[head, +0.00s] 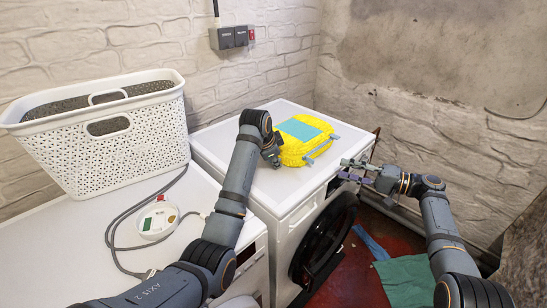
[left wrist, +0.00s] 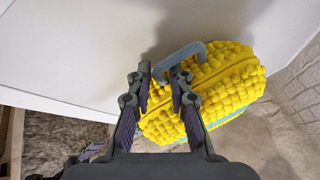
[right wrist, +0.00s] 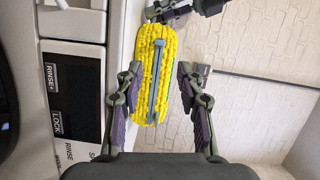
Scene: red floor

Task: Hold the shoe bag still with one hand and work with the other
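The yellow shoe bag (head: 300,140), knobbly with a light blue panel and grey straps, lies on the white washing machine (head: 237,153). My left gripper (head: 272,157) is at the bag's left end. In the left wrist view its fingers (left wrist: 160,78) are partly closed, with yellow bag (left wrist: 235,80) between them, near a grey strap loop (left wrist: 185,62). My right gripper (head: 358,170) is open and empty, off the machine's right edge and apart from the bag. The right wrist view shows its spread fingers (right wrist: 159,75) with the bag's strapped side (right wrist: 155,80) beyond them.
A white perforated basket (head: 75,155) and a round white device (head: 158,219) with a cable stand on the surface at left. The machine's dark round door (head: 325,240) hangs open below. Green cloth (head: 405,280) lies on the red floor. Brick walls close off the back.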

